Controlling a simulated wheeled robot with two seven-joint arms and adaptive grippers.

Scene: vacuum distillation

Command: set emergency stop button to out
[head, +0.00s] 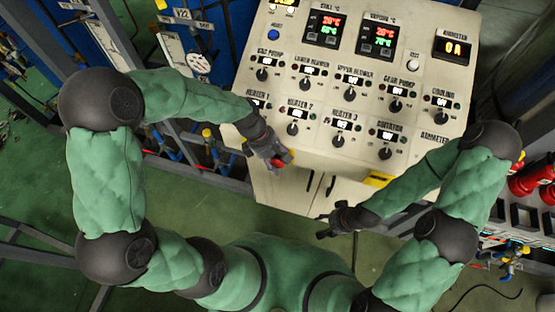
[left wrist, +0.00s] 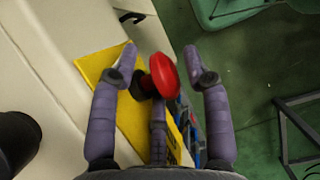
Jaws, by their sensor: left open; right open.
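The emergency stop button is a red mushroom head (left wrist: 163,76) on a dark stem, standing out from a yellow plate (left wrist: 112,85) in the left wrist view. In the head view a bit of its red head (head: 285,158) shows at the front left edge of the control panel, mostly covered by my left gripper (head: 276,164). In the left wrist view my left gripper (left wrist: 160,54) is open, with the button between its spread fingers and gaps on both sides. Whether the lower finger touches the stem is unclear. My right gripper (head: 325,222) is open and empty, below the panel front.
The cream control panel (head: 330,150) carries several black knobs, indicator lamps and displays. A yellow part (head: 378,179) sits on its front edge. Metal frames and pipes stand at the left. Red equipment (head: 530,180) is at the right. Green floor (head: 60,200) shows at the left.

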